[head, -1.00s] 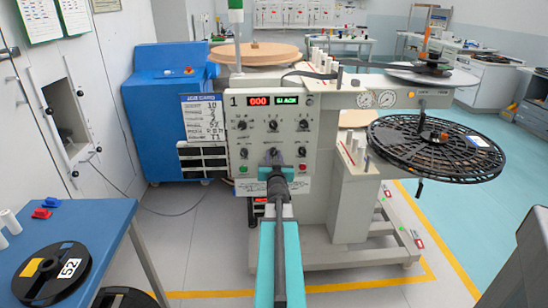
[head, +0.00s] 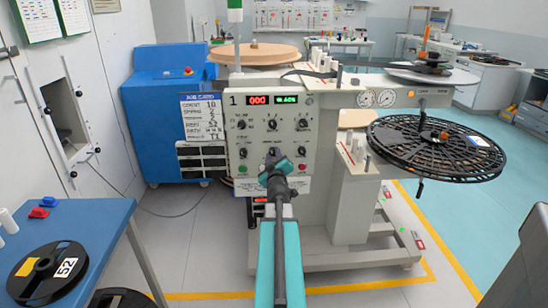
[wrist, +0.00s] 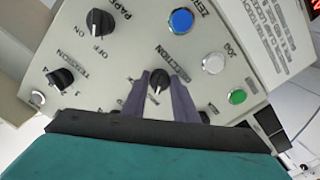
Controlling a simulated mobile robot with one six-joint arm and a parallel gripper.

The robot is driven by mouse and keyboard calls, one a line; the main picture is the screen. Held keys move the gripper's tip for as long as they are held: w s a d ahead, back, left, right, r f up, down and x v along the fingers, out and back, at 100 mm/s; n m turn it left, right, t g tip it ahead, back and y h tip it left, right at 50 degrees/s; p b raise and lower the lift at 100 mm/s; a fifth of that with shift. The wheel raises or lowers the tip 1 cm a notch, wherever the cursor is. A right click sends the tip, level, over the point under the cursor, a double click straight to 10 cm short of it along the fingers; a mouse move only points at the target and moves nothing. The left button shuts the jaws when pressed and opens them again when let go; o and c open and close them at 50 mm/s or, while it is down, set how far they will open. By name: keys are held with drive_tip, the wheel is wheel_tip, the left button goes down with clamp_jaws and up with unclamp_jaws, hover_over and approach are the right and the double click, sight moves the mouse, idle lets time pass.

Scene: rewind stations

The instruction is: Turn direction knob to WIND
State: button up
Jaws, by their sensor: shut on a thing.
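The direction knob (wrist: 158,82) is a small black knob on the grey control panel, under a partly covered "DIRECTION" label in the wrist view. My gripper (wrist: 160,84) has its two dark fingers on either side of the knob and is shut on it. The position words around the knob are mostly hidden or too small to read, so I cannot tell which one it points to. In the head view my gripper (head: 273,158) reaches the lower middle of the panel (head: 246,145), tilted, and covers the knob.
A tension knob (wrist: 60,78), a paper on/off knob (wrist: 100,22), a blue zero button (wrist: 180,21), a white jog button (wrist: 214,63) and a green button (wrist: 237,97) sit close around. A black reel (head: 437,148) stands right; a blue table (head: 100,225) is front left.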

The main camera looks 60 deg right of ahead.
drive_tip(key=shift+w+a+f, duration=0.1)
drive_tip(key=shift+a, duration=0.1)
drive_tip(key=o, duration=1)
drive_tip(key=shift+o, duration=0.3)
drive_tip(key=shift+d, duration=0.1)
drive_tip(key=shift+v, duration=1.45)
drive_tip(key=p+v, duration=0.1)
drive_tip(key=p, duration=0.1)
drive_tip(key=p+v, duration=0.1)
drive_tip(key=shift+s+a+r+p, duration=0.2)
drive_tip(key=shift+a+p, duration=0.15)
